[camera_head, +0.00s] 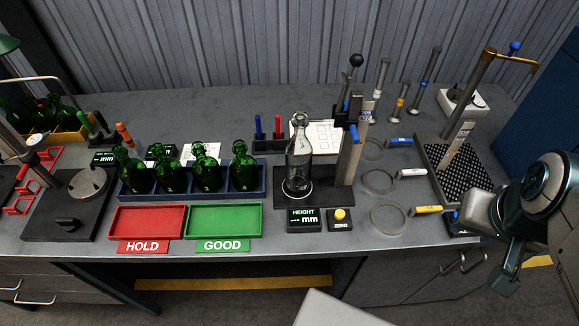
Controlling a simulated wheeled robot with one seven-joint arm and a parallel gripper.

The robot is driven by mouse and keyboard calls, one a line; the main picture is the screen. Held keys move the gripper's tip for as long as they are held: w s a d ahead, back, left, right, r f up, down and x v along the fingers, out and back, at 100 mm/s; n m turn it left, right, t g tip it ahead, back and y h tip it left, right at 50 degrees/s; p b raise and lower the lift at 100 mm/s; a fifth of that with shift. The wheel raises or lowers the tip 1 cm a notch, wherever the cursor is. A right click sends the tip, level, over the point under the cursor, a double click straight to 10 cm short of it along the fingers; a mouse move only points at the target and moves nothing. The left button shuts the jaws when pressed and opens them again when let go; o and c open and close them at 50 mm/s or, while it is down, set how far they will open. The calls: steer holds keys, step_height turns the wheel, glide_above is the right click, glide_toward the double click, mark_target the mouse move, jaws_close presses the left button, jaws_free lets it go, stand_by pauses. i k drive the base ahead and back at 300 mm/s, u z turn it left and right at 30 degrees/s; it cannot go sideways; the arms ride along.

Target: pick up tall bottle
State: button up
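A tall clear glass bottle (299,158) stands upright on the dark base of a height gauge (350,160), near the middle of the bench. Its neck is narrow and nothing grips it. Several green bottles (243,170) stand in a dark blue rack (205,192) to its left and look shorter. My arm is at the right edge, with my gripper (507,281) low there, apart from the bottle and in front of the bench. Its fingers are too small and dark to tell open from shut.
A red HOLD tray (148,221) and a green GOOD tray (224,220) lie in front of the rack. The gauge's column and lever rise just right of the bottle. A height display (303,219) and ring gauges (388,217) lie nearby. A second stand (460,130) is farther right.

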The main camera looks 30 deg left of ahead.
mark_target(299, 150)
steer(key=u, duration=0.65)
steer(key=i, duration=0.15)
steer(key=u, duration=0.75)
steer(key=k, duration=1.3)
steer(key=u, duration=0.6)
steer(key=i, duration=1.15)
steer(key=z, duration=0.5)
steer(key=i, duration=0.5)
steer(key=z, duration=0.55)
